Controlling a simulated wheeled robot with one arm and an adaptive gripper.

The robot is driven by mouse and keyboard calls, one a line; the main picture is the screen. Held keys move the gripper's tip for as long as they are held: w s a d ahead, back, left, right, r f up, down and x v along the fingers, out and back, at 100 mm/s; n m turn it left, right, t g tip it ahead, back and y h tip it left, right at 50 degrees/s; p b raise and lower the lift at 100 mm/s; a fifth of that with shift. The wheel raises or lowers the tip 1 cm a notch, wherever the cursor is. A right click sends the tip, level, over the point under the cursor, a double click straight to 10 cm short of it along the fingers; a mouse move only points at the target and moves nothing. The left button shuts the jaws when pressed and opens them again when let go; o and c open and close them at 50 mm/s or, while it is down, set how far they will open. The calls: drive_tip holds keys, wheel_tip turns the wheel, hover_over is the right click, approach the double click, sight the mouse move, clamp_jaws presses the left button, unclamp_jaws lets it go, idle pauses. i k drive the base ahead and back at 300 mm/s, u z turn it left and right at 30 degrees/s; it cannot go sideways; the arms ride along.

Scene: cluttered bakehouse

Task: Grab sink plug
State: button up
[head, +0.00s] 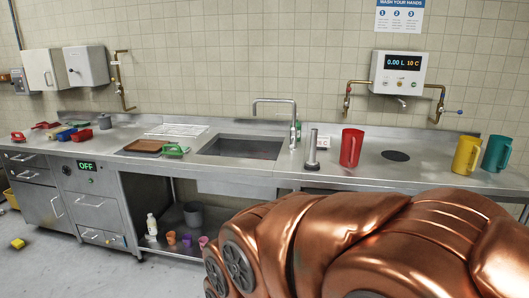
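An upright grey metal tube with a wider base (312,150) stands on the steel counter, between the sink and a red jug. It looks like a standpipe-type sink plug, though I cannot be sure at this size. The rectangular sink (243,147) lies to its left, and its bottom is mostly hidden. My copper arm fills the lower right of the head view. My gripper is out of view, so I cannot see its state or its distance from the plug.
The red jug (351,148) stands close right of the tube. A dark round disc or opening (395,156) is farther right, then a yellow jug (466,155) and a teal jug (496,153). A tap (275,101) rises behind the sink. A brown tray (147,146) lies left.

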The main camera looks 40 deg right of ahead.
sight(314, 133)
drive_tip(key=u, duration=0.2)
drive_tip(key=i, duration=1.5)
drive_tip(key=z, duration=0.75)
drive_tip(key=i, duration=0.8)
drive_tip(key=z, duration=1.45)
drive_tip(key=i, duration=0.85)
drive_tip(key=z, duration=0.1)
